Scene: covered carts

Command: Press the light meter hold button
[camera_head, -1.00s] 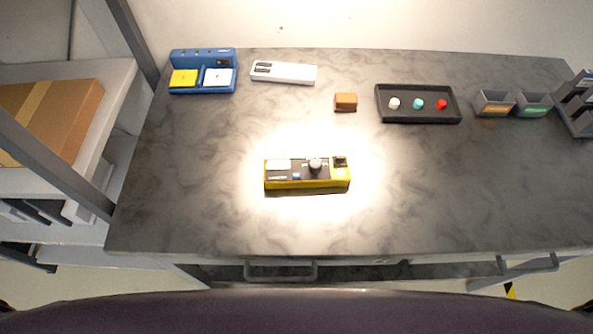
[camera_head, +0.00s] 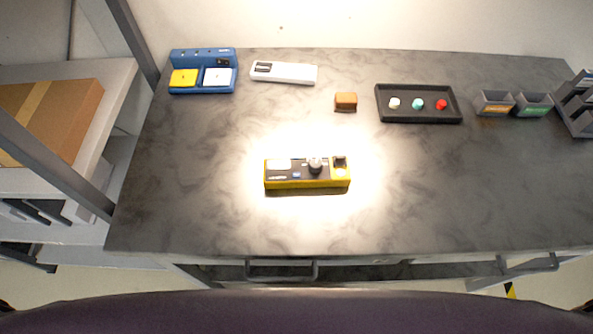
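A yellow and black device that looks like the light meter (camera_head: 307,184) lies in the bright pool of light near the middle of the table. I cannot read the labels, so I cannot tell for sure which part is the hold button. Neither of my grippers shows in the head view.
On the grey table (camera_head: 200,200), a blue unit (camera_head: 203,71), a white device (camera_head: 284,72), an orange-brown block (camera_head: 346,101), a black tray (camera_head: 419,117) with small knobs and grey bins (camera_head: 494,104) stand along the back. A cardboard box (camera_head: 50,120) sits on the left shelf. The table's front is clear.

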